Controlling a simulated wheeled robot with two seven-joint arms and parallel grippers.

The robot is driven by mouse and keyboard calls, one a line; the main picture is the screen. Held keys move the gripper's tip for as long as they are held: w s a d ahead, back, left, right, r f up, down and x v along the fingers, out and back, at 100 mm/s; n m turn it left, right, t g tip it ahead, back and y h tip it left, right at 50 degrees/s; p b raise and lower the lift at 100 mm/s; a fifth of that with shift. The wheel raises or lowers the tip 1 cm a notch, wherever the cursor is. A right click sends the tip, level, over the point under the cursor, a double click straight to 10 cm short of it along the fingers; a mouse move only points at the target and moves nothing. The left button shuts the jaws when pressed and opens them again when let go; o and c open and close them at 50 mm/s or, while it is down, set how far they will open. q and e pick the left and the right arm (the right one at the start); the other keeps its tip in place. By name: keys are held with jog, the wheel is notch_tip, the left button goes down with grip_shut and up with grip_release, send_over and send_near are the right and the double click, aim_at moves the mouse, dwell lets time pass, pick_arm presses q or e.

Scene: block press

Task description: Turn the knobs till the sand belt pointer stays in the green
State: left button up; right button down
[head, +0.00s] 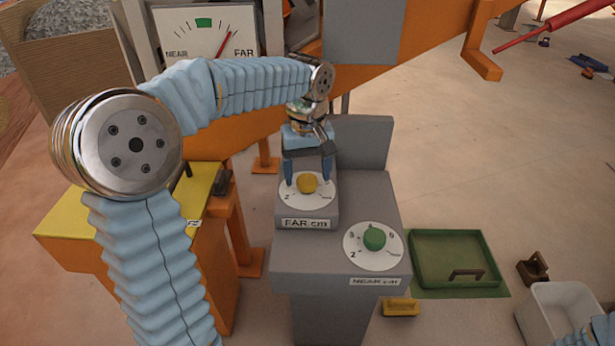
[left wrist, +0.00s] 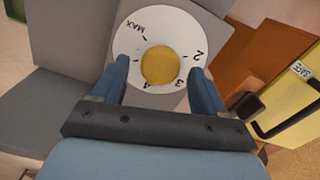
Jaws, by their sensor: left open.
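The gauge (head: 203,36) at the upper left of the head view has a green band at its top middle. Its red pointer (head: 224,44) leans right of the green, toward FAR. A yellow knob (head: 307,183) sits on a white dial labelled "FAR cm" on the grey console. My left gripper (head: 308,179) is open, its fingers on either side of the yellow knob. In the left wrist view the yellow knob (left wrist: 160,66) lies between the fingertips, with gaps visible. A green knob (head: 374,238) sits on a lower dial at the right, with nothing near it. My right gripper is not seen.
The grey console (head: 290,254) stands in the middle. A yellow-topped orange stand (head: 80,222) is at its left. A green tray (head: 452,246) and a white bin (head: 562,306) lie at the right. An orange beam (head: 440,25) crosses behind. Open floor extends at the upper right.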

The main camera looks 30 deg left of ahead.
pick_arm(q)
jog(key=shift+f, duration=0.55)
jog(key=c, duration=1)
jog(key=shift+c, duration=0.2)
jog(key=shift+r, duration=0.1)
